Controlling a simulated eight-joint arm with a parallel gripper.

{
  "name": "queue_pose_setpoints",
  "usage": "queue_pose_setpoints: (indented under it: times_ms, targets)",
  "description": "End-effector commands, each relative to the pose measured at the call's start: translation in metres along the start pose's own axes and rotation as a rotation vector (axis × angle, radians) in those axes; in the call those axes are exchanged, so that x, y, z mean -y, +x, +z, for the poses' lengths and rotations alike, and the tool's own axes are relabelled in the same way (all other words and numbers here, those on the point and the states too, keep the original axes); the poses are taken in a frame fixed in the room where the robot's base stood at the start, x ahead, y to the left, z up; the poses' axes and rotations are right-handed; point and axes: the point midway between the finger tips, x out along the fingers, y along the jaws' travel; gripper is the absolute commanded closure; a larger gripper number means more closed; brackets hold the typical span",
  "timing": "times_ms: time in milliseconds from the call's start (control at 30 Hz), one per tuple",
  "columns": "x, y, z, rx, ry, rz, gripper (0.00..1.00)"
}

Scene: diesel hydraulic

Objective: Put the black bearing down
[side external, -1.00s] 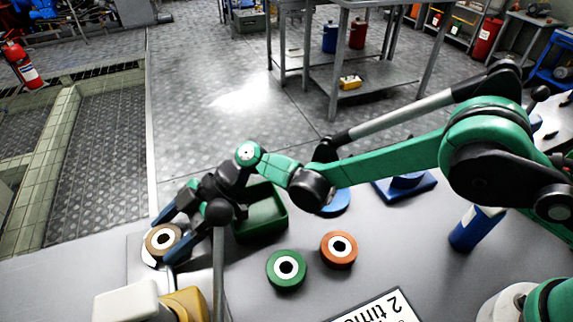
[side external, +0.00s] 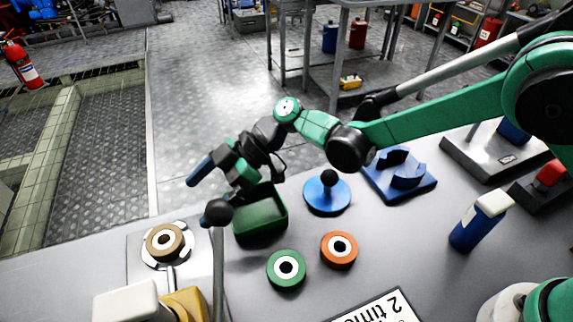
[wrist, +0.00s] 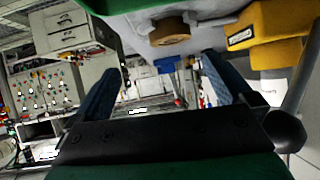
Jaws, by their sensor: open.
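No plainly black bearing shows; the bearing (side external: 165,243) at the left is a brown ring with a white face and dark centre. It lies flat on a white round seat on a pale plate (side external: 137,270). It also shows near the top of the wrist view (wrist: 170,33). My gripper (side external: 200,186) is raised behind and to the right of this bearing, clear of it. Its blue fingers are apart with nothing held between them, as the wrist view also shows (wrist: 160,70).
A black-knobbed lever (side external: 218,212) stands close by my gripper. A green bin (side external: 260,238) is to the right. Green (side external: 286,270) and orange (side external: 339,249) bearings, a blue knobbed disc (side external: 327,195) and a yellow-and-white machine (side external: 185,303) are on the table.

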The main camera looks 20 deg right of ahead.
Motion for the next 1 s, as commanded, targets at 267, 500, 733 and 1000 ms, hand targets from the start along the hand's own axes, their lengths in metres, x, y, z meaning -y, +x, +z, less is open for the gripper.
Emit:
queue_pose_setpoints:
  times_ms: [267, 500, 733, 1000]
  targets:
    - [-0.002, -0.128, 0.000, 0.203, 0.405, 0.342, 0.00]
    - [0.042, -0.227, 0.029, 0.290, 0.749, 0.705, 0.00]
    - [0.097, -0.287, 0.072, 0.289, 1.005, 1.049, 0.00]
    - [0.126, -0.310, 0.100, 0.260, 1.119, 1.238, 0.00]
